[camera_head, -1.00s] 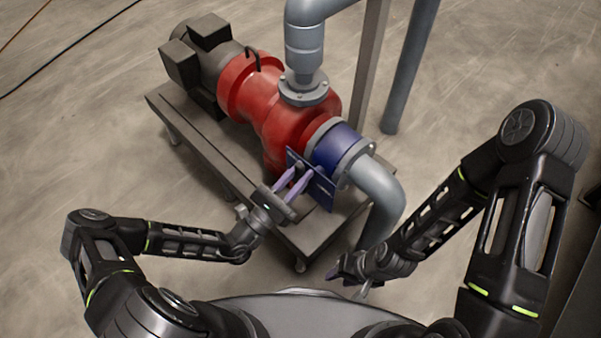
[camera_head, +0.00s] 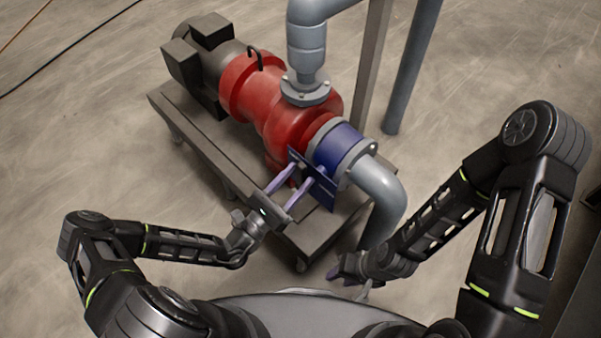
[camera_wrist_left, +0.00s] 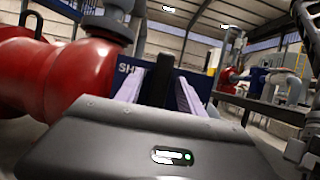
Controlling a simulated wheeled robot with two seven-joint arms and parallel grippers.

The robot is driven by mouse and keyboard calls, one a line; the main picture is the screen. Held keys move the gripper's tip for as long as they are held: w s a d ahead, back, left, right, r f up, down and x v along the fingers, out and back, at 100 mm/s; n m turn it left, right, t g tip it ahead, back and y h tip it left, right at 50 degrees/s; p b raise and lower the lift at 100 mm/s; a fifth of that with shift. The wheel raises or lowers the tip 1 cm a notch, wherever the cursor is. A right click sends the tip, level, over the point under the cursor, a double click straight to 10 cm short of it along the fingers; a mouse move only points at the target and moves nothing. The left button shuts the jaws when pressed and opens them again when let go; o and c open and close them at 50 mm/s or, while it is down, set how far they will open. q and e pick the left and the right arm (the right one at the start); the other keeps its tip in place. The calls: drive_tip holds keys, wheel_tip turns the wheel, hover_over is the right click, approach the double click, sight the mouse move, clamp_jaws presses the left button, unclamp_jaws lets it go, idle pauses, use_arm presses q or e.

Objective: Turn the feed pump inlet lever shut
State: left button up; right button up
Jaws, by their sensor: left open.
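The feed pump (camera_head: 292,122) is red, with a blue inlet valve body (camera_head: 338,147) on its near right side. A dark blue plate (camera_head: 324,190) stands in front of the valve; in the left wrist view the plate (camera_wrist_left: 125,70) shows the letters "SH", the rest hidden. A dark upright bar, seemingly the inlet lever (camera_wrist_left: 163,80), stands between my left fingers in that view. My left gripper (camera_head: 301,173) is open, its two pale purple fingers pointing at the plate; contact cannot be told. My right gripper (camera_head: 350,268) hangs low beside the pipe, its jaws unclear.
A grey elbow pipe (camera_head: 380,195) bends down from the valve. A vertical grey pipe (camera_head: 306,45) rises from the pump. The pump and dark motor (camera_head: 205,65) sit on a metal base frame (camera_head: 190,130). Open concrete floor (camera_head: 80,130) lies to the left.

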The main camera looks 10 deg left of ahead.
use_arm(q)
drive_tip(key=v, duration=0.6)
idle(0.4)
